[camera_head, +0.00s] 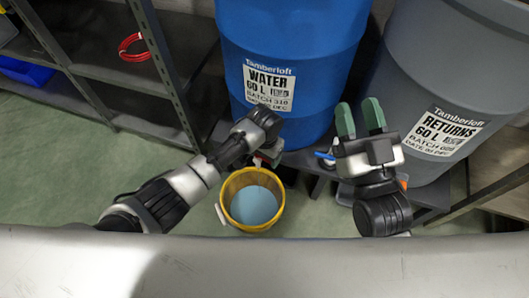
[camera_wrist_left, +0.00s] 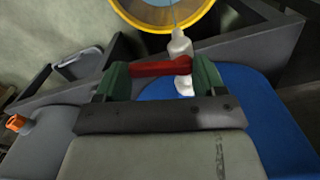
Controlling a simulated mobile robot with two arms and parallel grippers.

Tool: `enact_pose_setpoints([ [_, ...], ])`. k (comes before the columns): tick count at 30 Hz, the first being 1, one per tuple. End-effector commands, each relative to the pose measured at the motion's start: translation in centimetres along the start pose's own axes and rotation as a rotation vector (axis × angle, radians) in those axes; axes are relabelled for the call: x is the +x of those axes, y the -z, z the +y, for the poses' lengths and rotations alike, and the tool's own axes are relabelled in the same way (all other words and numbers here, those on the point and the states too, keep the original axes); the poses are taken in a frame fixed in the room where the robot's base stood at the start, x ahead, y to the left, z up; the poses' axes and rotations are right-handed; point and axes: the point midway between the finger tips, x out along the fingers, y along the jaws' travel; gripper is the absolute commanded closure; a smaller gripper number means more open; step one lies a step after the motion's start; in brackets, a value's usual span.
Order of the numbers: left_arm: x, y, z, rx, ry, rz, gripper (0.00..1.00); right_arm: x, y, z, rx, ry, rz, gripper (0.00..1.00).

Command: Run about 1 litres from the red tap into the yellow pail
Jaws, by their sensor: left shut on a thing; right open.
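The yellow pail (camera_head: 226,203) stands below the front of the blue water barrel (camera_head: 292,45), with pale blue water in it. Its rim also shows at the top of the left wrist view (camera_wrist_left: 150,26). My left gripper (camera_head: 268,152) is at the tap below the barrel. In the left wrist view its green fingers (camera_wrist_left: 162,82) are shut on the red tap lever (camera_wrist_left: 160,68). The white tap body (camera_wrist_left: 181,50) sits beside the lever, and a thin stream line shows above it, over the pail. My right gripper (camera_head: 360,116) is open and empty, in front of the barrels.
A grey returns barrel (camera_head: 420,90) stands at the right. A blue tap lever (camera_head: 325,156) is close left of my right gripper. A dark shelf at the left holds a red coil (camera_head: 133,47) and a blue bin (camera_head: 24,71). Green floor (camera_head: 60,165) is clear at the left.

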Motion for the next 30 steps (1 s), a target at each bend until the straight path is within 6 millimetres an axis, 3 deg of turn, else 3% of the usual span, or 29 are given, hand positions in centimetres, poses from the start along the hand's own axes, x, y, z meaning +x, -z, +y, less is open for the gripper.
enact_pose_setpoints([
  [8,-0.4,0.3,0.0,-0.081,-0.001,0.001,0.54,-1.0,-3.8,0.8,-0.012,-0.019,-0.354,0.6],
  [21,-0.3,0.7,-0.1,-0.235,0.0,0.002,0.54,-6.1,-8.5,1.9,-0.017,-0.052,-0.88,0.6],
  [30,-0.1,0.8,-0.1,-0.269,0.0,0.004,0.54,-7.4,-9.2,2.1,-0.017,-0.059,-0.975,0.6],
])
